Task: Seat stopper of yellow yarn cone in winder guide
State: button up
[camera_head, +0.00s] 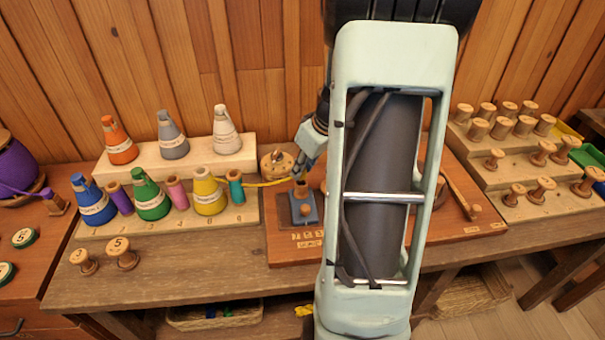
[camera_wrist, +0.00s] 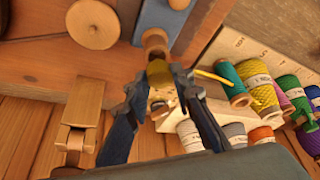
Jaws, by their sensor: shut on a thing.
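The yellow yarn cone (camera_head: 208,193) stands on the front step of the wooden rack; it also shows in the wrist view (camera_wrist: 262,97). A yellow strand runs from it toward my gripper (camera_head: 304,163). In the wrist view my gripper (camera_wrist: 160,84) is shut on a small yellowish stopper (camera_wrist: 159,74). The winder is a blue block (camera_head: 304,208) on a reddish board, with a wooden guide piece (camera_wrist: 155,41) at its edge. In the wrist view the stopper appears close to the guide. I cannot tell whether they touch. My arm hides part of the winder board.
Other cones stand on the rack (camera_head: 180,152), with small coloured spools between the front ones. A round wooden disc (camera_head: 277,163) is beside my gripper. Several wooden spools fill a stepped stand (camera_head: 500,160) at right. Two wooden pegs (camera_head: 122,254) stand on the bench front.

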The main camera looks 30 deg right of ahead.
jog(key=shift+f, duration=0.1)
jog(key=shift+f+b, duration=1.05)
jog(key=shift+b, duration=0.2)
jog(key=o, duration=0.8)
jog(key=shift+o, duration=0.6)
jog(key=o, duration=0.3)
jog(key=shift+r, duration=0.1)
notch_tip(320, 180, up, 9)
jog(key=p, duration=0.5)
